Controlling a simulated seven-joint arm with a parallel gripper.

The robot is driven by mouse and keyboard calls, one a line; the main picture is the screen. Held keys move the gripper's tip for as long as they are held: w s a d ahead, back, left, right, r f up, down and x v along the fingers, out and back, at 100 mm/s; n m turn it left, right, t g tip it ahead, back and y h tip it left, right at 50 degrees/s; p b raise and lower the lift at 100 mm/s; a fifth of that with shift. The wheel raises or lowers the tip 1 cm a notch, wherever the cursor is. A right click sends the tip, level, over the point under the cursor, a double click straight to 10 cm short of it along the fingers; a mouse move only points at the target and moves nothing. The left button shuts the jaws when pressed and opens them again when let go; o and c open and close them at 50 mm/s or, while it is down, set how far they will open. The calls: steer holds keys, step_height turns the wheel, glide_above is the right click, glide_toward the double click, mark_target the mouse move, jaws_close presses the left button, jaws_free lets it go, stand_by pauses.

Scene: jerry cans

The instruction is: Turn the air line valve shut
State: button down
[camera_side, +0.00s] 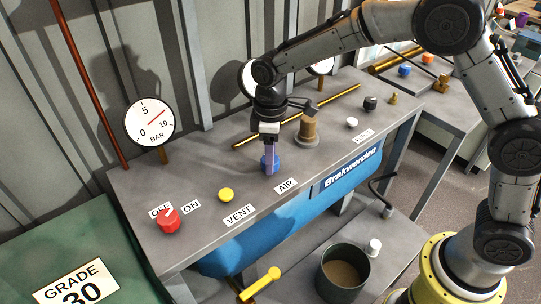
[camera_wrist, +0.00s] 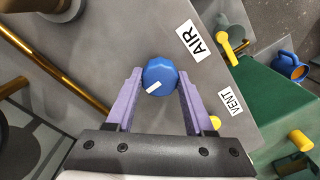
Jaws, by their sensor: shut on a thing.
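The air line valve is a blue knob (camera_side: 267,163) behind the AIR label (camera_side: 286,186) on the grey bench top. In the wrist view the blue knob (camera_wrist: 160,76) shows a white pointer mark aimed toward its lower left. My gripper (camera_side: 270,160) points down over the knob. Its two purple fingers (camera_wrist: 158,84) stand on either side of the knob and are shut on it. The fingers hide part of the knob in the side view. The AIR label (camera_wrist: 194,40) lies to the knob's upper right in the wrist view.
A yellow knob (camera_side: 226,195) by the VENT label and a red knob (camera_side: 168,219) by OFF and ON stand to the left. A brass pipe (camera_side: 340,100) and a brown cylinder (camera_side: 308,130) lie behind and right. A pressure gauge (camera_side: 149,123) stands at the back left.

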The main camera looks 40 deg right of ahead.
steer(key=shift+r, duration=0.1)
steer(key=shift+c, duration=1.4)
jaws_free()
step_height(320, 180, up, 14)
